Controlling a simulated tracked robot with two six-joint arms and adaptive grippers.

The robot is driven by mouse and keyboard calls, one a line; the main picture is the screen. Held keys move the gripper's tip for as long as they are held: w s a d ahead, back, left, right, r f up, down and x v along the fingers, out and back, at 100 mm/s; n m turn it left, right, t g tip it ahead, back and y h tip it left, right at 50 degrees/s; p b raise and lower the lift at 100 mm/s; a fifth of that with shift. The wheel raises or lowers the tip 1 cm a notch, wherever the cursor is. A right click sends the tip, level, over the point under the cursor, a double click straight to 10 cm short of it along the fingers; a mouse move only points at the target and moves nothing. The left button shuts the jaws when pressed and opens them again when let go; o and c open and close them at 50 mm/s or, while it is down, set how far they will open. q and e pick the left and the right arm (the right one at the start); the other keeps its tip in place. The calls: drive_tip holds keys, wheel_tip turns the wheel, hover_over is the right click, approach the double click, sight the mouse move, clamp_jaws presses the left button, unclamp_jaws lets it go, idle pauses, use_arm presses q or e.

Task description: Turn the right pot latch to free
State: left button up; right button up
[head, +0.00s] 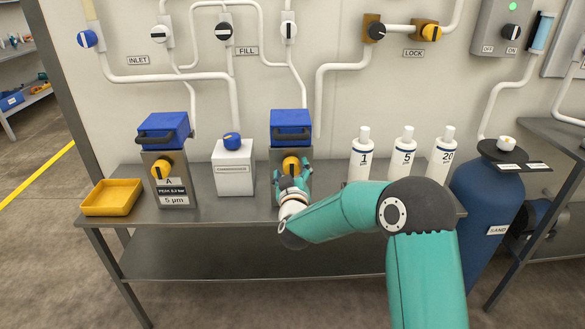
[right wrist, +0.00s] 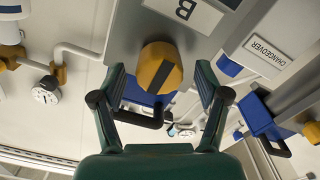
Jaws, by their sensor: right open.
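The right pot has a grey body and a blue lid (head: 290,121) with a dark handle, and stands on the bench. Its latch is a yellow round knob (head: 291,163) with a dark bar. In the right wrist view the knob (right wrist: 160,68) sits below the label B. My right gripper (head: 292,176) is open in front of the pot. In the right wrist view its two fingers (right wrist: 161,80) stand on either side of the knob, with gaps showing on both sides. The gripper hides the lower pot front in the head view. My left gripper is not in view.
The left pot (head: 164,129) has a similar yellow latch. A white changeover box (head: 233,172) with a blue knob stands between the pots. A yellow tray (head: 111,197) lies at the bench's left end. White bottles (head: 403,157) stand to the right, behind my right arm.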

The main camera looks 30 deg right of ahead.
drive_tip(key=shift+w+d, duration=0.3)
drive_tip(key=shift+w, duration=0.25)
